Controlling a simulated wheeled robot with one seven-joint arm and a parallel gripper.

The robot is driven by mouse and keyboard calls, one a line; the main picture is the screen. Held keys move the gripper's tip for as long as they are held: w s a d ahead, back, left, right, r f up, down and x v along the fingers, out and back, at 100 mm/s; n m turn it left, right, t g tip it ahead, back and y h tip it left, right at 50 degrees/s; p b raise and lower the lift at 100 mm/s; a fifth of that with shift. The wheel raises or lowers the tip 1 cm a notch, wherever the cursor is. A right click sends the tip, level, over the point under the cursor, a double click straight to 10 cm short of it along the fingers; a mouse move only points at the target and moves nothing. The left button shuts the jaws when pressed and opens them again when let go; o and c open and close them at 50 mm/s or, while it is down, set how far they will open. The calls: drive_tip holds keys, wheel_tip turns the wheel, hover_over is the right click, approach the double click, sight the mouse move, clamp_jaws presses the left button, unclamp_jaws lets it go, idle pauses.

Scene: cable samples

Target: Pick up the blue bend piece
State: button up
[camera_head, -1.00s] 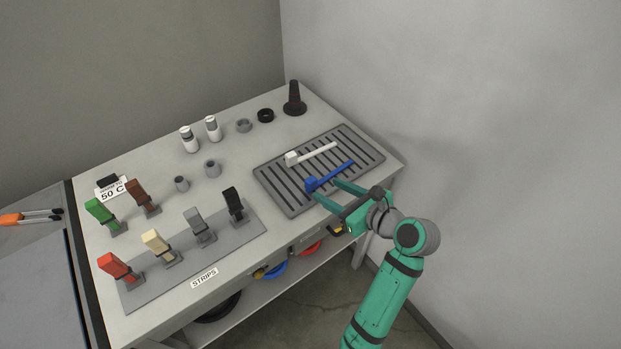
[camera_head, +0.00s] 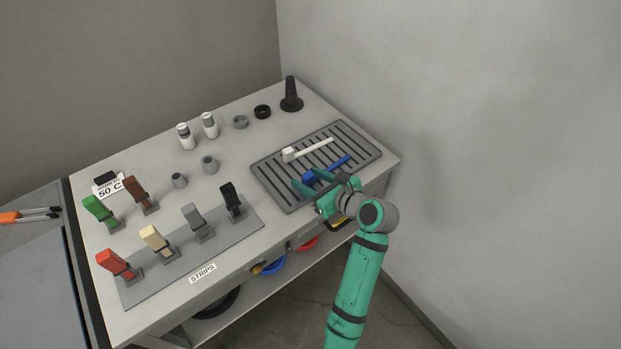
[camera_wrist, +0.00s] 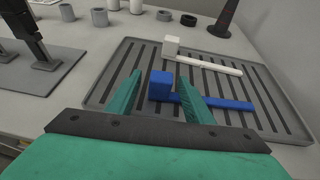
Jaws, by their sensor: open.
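The blue bend piece (camera_head: 335,166) lies on the grey slotted tray (camera_head: 270,186). It has a block at its left end and a thin bar running right. In the wrist view the blue bend piece (camera_wrist: 218,102) lies beyond my gripper, its block between the lines of the two fingers and its bar passing behind the right finger. My gripper (camera_head: 313,184) is open and empty at the tray's front edge. In the wrist view both green fingers of my gripper (camera_wrist: 160,97) are apart. Whether they touch the piece I cannot tell.
A white bend piece (camera_head: 308,149) lies on the tray behind the blue one. A black cone (camera_head: 291,96) stands at the back corner. A rack of coloured strips (camera_head: 150,275) stands on the left. The wall is close on the right.

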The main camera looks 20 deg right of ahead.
clamp_jaws()
drive_tip(key=shift+r, duration=0.1)
